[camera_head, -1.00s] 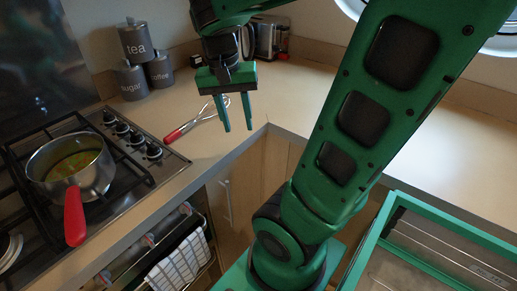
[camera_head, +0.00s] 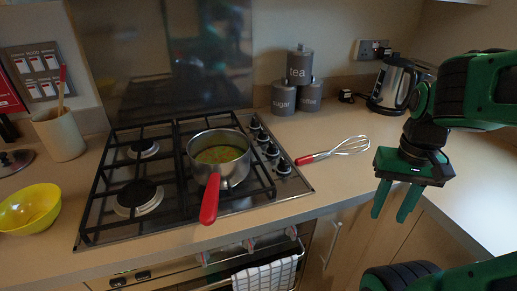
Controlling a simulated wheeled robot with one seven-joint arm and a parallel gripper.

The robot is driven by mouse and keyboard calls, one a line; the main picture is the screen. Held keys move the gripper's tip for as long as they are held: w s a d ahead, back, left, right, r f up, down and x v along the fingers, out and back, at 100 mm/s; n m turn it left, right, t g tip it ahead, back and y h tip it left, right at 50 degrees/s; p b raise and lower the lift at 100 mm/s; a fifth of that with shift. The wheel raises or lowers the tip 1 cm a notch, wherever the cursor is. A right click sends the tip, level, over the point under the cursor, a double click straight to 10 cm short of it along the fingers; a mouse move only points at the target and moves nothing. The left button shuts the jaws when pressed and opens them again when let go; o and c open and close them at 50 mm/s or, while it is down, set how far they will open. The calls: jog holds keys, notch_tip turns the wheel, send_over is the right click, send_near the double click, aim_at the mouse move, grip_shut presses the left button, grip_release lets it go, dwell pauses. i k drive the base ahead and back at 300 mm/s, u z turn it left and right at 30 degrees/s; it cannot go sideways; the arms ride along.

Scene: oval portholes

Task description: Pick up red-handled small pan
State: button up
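The small pan (camera_head: 233,174) is steel with a red handle (camera_head: 210,200). It stands upright on the right part of the gas hob, with soup or vegetables inside. Its handle points toward the front, over the hob's front edge. My gripper (camera_head: 393,214) is at the right, in front of the counter edge, pointing down. Its two green fingers are apart with nothing between them. It is well to the right of the pan and does not touch it.
A red-handled whisk (camera_head: 335,150) lies on the counter between hob and gripper. Grey canisters (camera_head: 297,82) and a kettle (camera_head: 393,86) stand behind. A yellow bowl (camera_head: 30,208) and a utensil pot (camera_head: 60,134) are left of the hob (camera_head: 160,222). A checked towel (camera_head: 265,276) hangs below.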

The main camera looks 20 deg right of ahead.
aim_at(219, 157)
jog(key=z, duration=0.15)
jog(key=k, duration=2.05)
jog(key=u, duration=0.8)
jog(key=i, duration=1)
jog(key=z, duration=0.05)
